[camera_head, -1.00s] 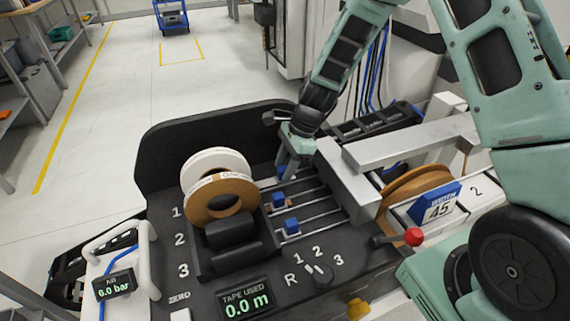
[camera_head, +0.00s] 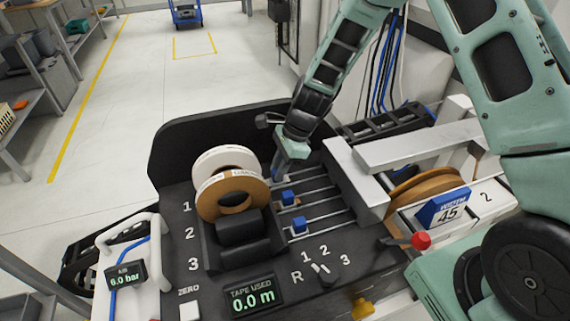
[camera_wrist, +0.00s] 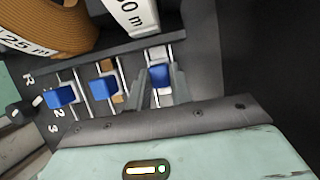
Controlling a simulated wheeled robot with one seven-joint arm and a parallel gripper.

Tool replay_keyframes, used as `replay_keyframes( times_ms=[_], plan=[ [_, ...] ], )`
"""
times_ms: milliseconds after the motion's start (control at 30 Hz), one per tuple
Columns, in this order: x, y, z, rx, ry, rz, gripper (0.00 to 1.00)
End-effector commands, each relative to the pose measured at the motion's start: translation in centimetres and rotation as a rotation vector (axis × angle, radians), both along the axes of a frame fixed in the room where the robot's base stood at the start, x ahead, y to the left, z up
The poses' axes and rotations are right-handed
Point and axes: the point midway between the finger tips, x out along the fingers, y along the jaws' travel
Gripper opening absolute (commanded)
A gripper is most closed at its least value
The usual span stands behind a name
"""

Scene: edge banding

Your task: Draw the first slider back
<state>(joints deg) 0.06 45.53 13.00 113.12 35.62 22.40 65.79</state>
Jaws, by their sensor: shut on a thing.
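The first slider, a blue block (camera_wrist: 159,77), sits between the fingers of my gripper (camera_wrist: 162,92) in the wrist view. In the head view my gripper (camera_head: 281,172) comes down on the farthest rail, the one in line with 1, and mostly hides this slider. My gripper is shut on it. The second slider (camera_head: 288,197) and third slider (camera_head: 299,226) are blue blocks on the nearer rails. They also show in the wrist view, the second (camera_wrist: 103,87) closer to my fingers than the third (camera_wrist: 60,97).
A white tape roll (camera_head: 222,157) and a brown one (camera_head: 218,194) stand left of the rails. A grey metal block (camera_head: 357,180) borders the rails on the right. A black panel (camera_head: 190,145) rises behind. A red-knobbed lever (camera_head: 421,240) is at front right.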

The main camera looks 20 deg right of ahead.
Motion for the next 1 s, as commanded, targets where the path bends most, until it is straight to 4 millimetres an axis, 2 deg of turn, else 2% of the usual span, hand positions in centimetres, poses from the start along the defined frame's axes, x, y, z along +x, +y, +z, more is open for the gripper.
replay_keyframes(
  times_ms=[100,133,200,467,600,767,1000],
  plan=[
    [0.0,0.4,0.0,0.004,-0.001,0.002,0.0],
    [0.0,0.4,0.1,0.005,-0.001,0.003,0.27],
    [0.0,0.4,0.0,0.005,-0.001,0.003,0.44],
    [0.0,0.2,0.1,0.003,-0.001,0.002,0.44],
    [0.1,-0.1,0.8,0.003,-0.003,0.001,0.44],
    [0.1,-1.1,3.3,0.003,-0.005,0.0,0.44],
    [0.1,-3.3,8.6,0.003,-0.006,0.001,0.44]
  ],
)
